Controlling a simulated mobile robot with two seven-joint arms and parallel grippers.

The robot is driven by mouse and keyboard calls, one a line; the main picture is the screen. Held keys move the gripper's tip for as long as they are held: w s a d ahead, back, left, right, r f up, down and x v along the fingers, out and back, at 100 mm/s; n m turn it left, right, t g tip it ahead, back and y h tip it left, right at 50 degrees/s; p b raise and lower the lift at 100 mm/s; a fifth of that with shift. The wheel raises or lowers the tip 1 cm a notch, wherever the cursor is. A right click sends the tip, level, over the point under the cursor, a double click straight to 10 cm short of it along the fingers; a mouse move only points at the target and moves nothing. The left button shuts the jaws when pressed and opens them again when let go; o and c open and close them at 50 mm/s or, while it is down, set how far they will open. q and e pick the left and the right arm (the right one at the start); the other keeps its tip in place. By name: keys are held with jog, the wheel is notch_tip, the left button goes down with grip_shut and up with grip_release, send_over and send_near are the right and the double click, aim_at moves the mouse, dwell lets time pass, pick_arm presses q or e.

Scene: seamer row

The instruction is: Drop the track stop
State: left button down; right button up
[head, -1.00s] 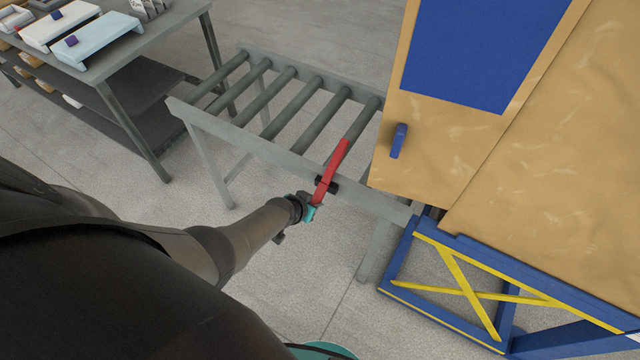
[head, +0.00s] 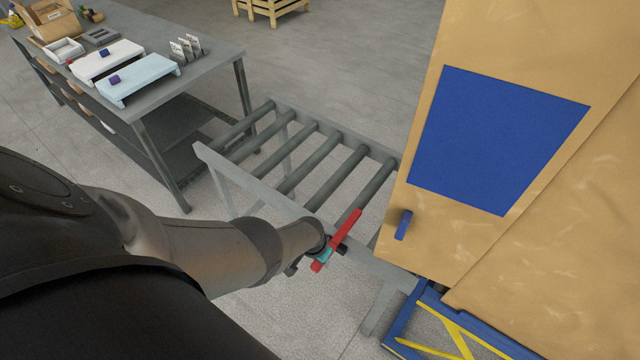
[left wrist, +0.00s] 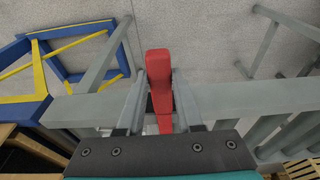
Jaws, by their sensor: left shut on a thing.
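The track stop is a red bar (head: 346,229) on a dark pivot at the near side rail of the roller conveyor. It slants up and right in the head view, its upper end over the rail near the last roller. My left gripper (head: 325,254) is shut on the bar's lower, near end. Part of the bar is hidden by the fingers. My right gripper is not in view.
The roller conveyor (head: 250,192) has its bare rollers in view. A tan cabinet with a blue panel (head: 495,135) and a blue handle (head: 403,225) stands close at right, above a blue and yellow frame (head: 440,335). A grey workbench (head: 205,75) with trays is at upper left.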

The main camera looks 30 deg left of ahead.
pick_arm(q)
jog(key=shift+w+r+g, duration=0.25)
jog(key=shift+r+g, duration=0.05)
jog(key=shift+r, duration=0.05)
jog(key=c, duration=1)
grip_release()
jog(key=o, duration=0.4)
jog(key=shift+s+f, duration=0.1)
jog(key=shift+s, duration=0.1)
jog(key=shift+o, duration=0.2)
jog(key=r+p, duration=0.2)
jog(key=s+r+p, duration=0.1)
jog(key=r+p, duration=0.5)
jog(key=shift+s, duration=0.15)
notch_tip(320, 180, up, 7)
jog(key=s+p, duration=0.1)
jog(key=shift+a, duration=0.1)
